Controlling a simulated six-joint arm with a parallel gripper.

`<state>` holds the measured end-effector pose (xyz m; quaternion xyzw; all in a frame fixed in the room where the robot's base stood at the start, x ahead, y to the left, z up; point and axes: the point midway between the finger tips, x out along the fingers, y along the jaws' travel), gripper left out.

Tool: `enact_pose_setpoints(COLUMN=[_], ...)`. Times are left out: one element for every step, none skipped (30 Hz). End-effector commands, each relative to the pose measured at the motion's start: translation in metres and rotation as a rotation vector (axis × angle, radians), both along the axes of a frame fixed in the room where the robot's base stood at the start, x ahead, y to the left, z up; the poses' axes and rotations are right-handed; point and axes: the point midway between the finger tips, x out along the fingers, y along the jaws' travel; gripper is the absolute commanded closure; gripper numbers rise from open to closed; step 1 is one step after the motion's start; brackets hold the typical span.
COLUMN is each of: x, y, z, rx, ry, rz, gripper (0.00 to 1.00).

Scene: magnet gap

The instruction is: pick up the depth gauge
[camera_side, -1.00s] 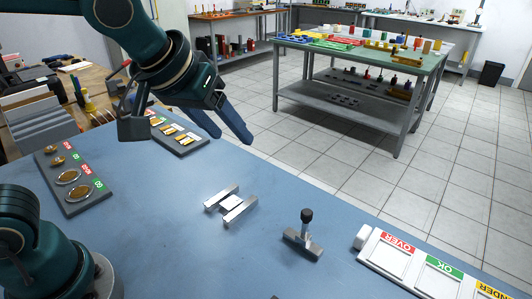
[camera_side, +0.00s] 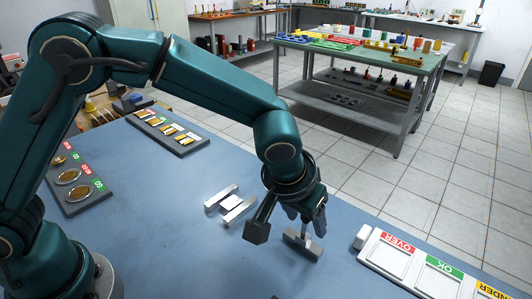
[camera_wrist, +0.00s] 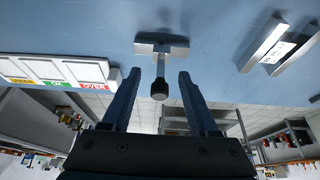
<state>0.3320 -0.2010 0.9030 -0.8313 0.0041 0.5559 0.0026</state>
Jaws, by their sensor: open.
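The depth gauge is a grey metal crossbar with an upright rod and a black knob. In the side view its bar (camera_side: 302,245) stands on the blue table, and my gripper (camera_side: 306,222) is over it, hiding the knob and most of the rod. In the wrist view the depth gauge (camera_wrist: 160,62) shows whole, with its black knob toward me. My gripper (camera_wrist: 158,88) is open, its two blue fingers on either side of the knob, with gaps between. I cannot tell how far the fingertips reach down along the rod.
A pair of silver bars with a white piece between them (camera_side: 230,203) lies left of the gauge. A white tray marked OVER, OK and UNDER (camera_side: 410,262) is at the right. Dark racks (camera_side: 167,132) stand at the left and back. Blue table is clear in front.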

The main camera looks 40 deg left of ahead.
Motion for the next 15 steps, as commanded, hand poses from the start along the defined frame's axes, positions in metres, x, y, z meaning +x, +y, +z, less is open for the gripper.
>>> enact_pose_setpoints(x=[0.0016, 0.0025, 0.0035, 0.0041, 0.0044, 0.0048, 0.0048, 0.0049, 0.0049, 0.0049, 0.0048, 0.0048, 0.0048, 0.0048, 0.0047], y=[0.0005, 0.0005, 0.0004, 0.0003, 0.0002, 0.0002, 0.0002, 0.0002, 0.0001, 0.0001, 0.0002, 0.0002, 0.0002, 0.0002, 0.0002], z=[-0.0051, -0.007, -0.0087, -0.0098, -0.0106, -0.0112, -0.0114, -0.0115, -0.0114, -0.0113, -0.0112, -0.0112, -0.0111, -0.0111, -0.0111], rx=[0.002, 0.002, 0.001, 0.0, 0.0, 0.0, 0.0, 0.0, 0.0, 0.0, 0.0, 0.0, 0.0, 0.0, 0.0], ry=[0.002, 0.002, 0.001, 0.0, 0.0, -0.001, -0.001, -0.001, -0.001, -0.001, -0.001, -0.001, -0.001, -0.001, -0.001], rz=[0.001, 0.001, 0.0, 0.0, 0.0, 0.0, 0.0, 0.0, 0.0, 0.0, 0.0, 0.0, 0.0, 0.0, 0.0], gripper=[0.4, 0.4, 0.4, 0.4, 0.4, 0.4, 0.4, 0.4, 0.4, 0.4, 0.4, 0.4, 0.48, 0.59, 0.74])
